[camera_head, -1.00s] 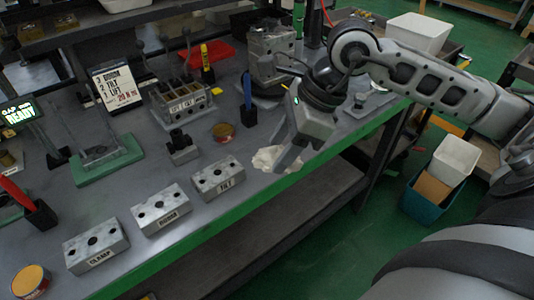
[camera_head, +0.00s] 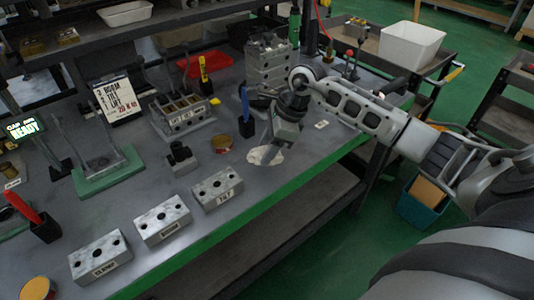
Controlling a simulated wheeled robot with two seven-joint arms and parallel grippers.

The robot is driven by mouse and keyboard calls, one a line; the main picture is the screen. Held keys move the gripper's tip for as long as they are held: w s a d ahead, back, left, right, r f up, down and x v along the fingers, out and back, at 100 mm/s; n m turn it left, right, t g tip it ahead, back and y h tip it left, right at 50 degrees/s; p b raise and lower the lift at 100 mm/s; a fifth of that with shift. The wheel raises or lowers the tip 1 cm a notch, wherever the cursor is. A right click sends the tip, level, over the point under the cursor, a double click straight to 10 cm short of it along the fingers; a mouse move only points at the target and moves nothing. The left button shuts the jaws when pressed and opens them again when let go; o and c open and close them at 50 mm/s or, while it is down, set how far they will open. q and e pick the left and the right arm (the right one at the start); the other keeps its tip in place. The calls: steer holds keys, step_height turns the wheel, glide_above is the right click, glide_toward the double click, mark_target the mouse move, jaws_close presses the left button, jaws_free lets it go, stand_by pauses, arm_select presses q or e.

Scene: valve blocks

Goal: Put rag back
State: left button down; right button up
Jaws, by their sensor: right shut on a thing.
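The rag (camera_head: 262,157) is a crumpled whitish cloth at the bench top's front part, right of the block labelled TILT (camera_head: 217,188). My right gripper (camera_head: 273,147) reaches over it from the right, pointing down, and is shut on the rag. The gripper's fingers partly hide the cloth. The rag appears low over or touching the grey bench top (camera_head: 290,190); I cannot tell which. My left gripper is not in view.
A white bin (camera_head: 411,43) is at the back right.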

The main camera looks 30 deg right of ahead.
steer(key=shift+w+f+p, duration=0.15)
steer(key=shift+f+p, duration=0.1)
steer(key=shift+f, duration=0.65)
steer(key=shift+w+f+p, duration=0.1)
steer(key=shift+f+p, duration=0.1)
steer(key=shift+f, duration=0.7)
steer(key=shift+f, duration=0.1)
steer(key=o, duration=0.9)
steer(key=shift+d+r, duration=0.1)
steer(key=shift+r, duration=0.1)
steer(key=b+v, duration=0.1)
steer(key=v, duration=1.1)
steer(key=shift+b, duration=0.35)
steer(key=shift+f, duration=0.1)
